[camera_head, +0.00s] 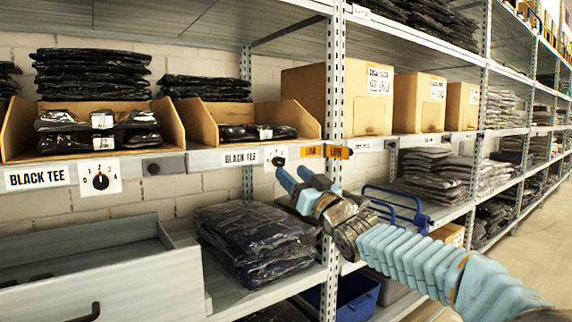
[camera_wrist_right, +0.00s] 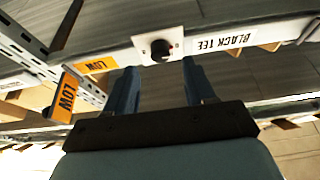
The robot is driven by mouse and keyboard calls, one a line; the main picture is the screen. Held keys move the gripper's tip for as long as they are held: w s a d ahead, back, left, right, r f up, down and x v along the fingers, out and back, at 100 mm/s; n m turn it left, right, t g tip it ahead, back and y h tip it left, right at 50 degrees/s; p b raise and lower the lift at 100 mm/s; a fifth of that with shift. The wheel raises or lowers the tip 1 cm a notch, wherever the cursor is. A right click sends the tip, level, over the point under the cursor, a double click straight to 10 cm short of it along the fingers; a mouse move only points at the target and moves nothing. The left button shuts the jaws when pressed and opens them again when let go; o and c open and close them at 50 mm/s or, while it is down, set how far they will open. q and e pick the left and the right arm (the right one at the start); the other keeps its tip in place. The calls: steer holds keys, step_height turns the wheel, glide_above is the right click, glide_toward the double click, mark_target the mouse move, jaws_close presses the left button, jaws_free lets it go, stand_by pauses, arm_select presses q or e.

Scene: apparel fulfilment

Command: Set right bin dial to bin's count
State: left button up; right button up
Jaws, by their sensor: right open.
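The right bin (camera_head: 193,123) is an open cardboard bin holding a low stack of black bagged tees (camera_head: 258,132); I cannot tell the exact count. Below it, on the shelf rail, is the right dial (camera_head: 279,161), a black knob on a white plate beside a BLACK TEE label (camera_head: 241,157). In the wrist view the dial (camera_wrist_right: 160,48) appears upside down, just beyond the fingertips and roughly centred between them. My right gripper (camera_head: 291,172) is open and empty, close in front of the dial; it also shows in the wrist view (camera_wrist_right: 159,66). The dial's pointer setting is unclear. My left gripper is out of view.
Orange LOW tags (camera_head: 339,152) stick out right of the right dial, by the metal post (camera_head: 334,210). An open drawer (camera_head: 100,275) sits below left.

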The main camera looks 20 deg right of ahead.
mark_target(282, 163)
steer(key=x, duration=0.4)
steer(key=shift+w+p, duration=0.15)
steer(key=shift+p, duration=0.2)
